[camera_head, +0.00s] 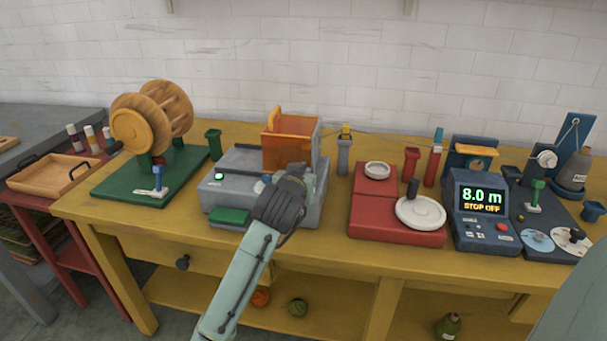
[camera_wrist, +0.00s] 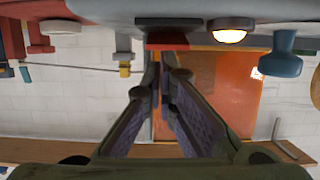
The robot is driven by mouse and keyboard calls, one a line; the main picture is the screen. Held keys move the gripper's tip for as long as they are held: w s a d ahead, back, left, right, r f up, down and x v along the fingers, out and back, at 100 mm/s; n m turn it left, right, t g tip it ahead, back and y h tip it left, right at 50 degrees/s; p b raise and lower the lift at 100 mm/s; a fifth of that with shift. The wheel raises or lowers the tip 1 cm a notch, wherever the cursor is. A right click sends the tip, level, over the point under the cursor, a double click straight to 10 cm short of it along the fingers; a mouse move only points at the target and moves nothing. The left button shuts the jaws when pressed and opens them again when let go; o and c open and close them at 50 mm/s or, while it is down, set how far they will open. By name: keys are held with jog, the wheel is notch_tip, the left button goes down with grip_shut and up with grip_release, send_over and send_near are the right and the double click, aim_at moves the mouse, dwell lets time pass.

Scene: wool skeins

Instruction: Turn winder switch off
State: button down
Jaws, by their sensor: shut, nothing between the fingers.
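A grey machine with an orange box on top (camera_head: 232,160) stands mid-bench; I take it for the winder. A lit green-white lamp (camera_head: 218,176) shows on its left top. My gripper (camera_head: 298,172) is at the machine's front right and hides that part of it. In the wrist view, which looks upside down, my gripper's fingers (camera_wrist: 158,62) are together and empty. A small dark red piece (camera_wrist: 167,40) shows beside the fingertips; I cannot tell whether they touch. A glowing lamp (camera_wrist: 230,36) shows nearby. The switch's position cannot be told.
A red scale-like unit (camera_head: 395,225) stands right of the machine. Further right a blue counter (camera_head: 480,200) reads 8.0 m, STOP OFF. A green board (camera_head: 120,185) with wooden wheels is at left. A narrow yellow bench strip is clear in front.

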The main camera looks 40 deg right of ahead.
jog(key=v, duration=1.2)
dwell(0.3)
